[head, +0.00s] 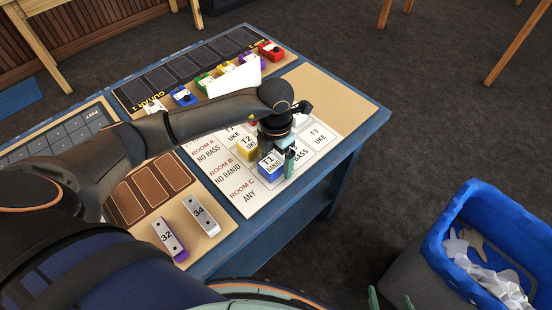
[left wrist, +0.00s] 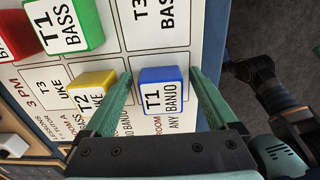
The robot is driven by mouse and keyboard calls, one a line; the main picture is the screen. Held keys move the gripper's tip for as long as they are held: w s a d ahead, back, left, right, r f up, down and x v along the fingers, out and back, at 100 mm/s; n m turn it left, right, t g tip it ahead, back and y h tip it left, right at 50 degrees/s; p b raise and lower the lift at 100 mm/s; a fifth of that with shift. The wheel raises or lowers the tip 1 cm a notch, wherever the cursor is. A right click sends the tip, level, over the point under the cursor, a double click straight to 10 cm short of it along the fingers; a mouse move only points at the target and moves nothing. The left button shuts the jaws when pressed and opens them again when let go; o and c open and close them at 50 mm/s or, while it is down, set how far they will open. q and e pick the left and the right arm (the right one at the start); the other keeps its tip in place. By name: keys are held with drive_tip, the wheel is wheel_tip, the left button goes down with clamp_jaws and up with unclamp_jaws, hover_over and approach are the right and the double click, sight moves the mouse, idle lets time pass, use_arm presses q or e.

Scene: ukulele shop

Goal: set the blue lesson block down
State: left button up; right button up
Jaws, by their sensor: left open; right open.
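The blue lesson block (head: 271,166), labelled T1 BANJO, sits on the white schedule board (head: 258,205) beside the ROOM C, ANY label. In the left wrist view the blue block (left wrist: 162,92) stands between the spread green fingers of my left gripper (left wrist: 165,97); the left finger appears apart from it, the right finger is close to its side. In the head view my left gripper (head: 285,160) is low over the board and partly hides the block. The fingertips of my right gripper (head: 391,299) show at the bottom edge, spread and empty.
A yellow block (head: 247,149) stands close to the blue one; a green block (left wrist: 68,24) and a red block (left wrist: 17,35) are also on the board.

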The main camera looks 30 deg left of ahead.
sight(276, 160)
use_arm(q)
wheel_tip(276, 160, up, 12)
drive_tip(key=shift+b, duration=0.4)
idle(0.4)
